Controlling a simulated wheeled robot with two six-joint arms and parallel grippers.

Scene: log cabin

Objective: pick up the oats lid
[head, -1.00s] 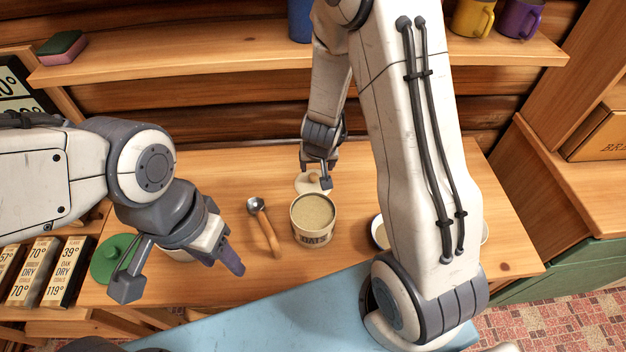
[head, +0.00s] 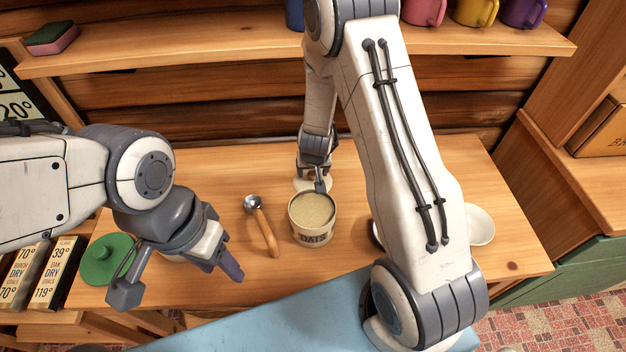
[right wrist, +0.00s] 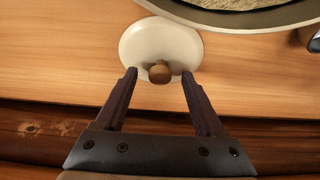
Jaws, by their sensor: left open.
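The oats lid is a cream disc (head: 300,185) with a small wooden knob, lying flat on the wooden counter just behind the open oats canister (head: 312,236). In the right wrist view the lid (right wrist: 150,38) shows with its knob (right wrist: 159,73) between my fingertips. My right gripper (head: 313,177) is over the lid, its fingers apart on either side of the knob with a gap at each side; it also shows in the right wrist view (right wrist: 159,76). The knob is hidden in the head view. My left gripper (head: 178,277) is open and empty above the counter's left front.
A scoop with a wooden handle (head: 265,232) lies left of the canister. A green lid (head: 106,258) is at the left. A white bowl (head: 481,226) stands right, partly behind my right arm. A shelf (head: 200,58) with mugs runs above the back.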

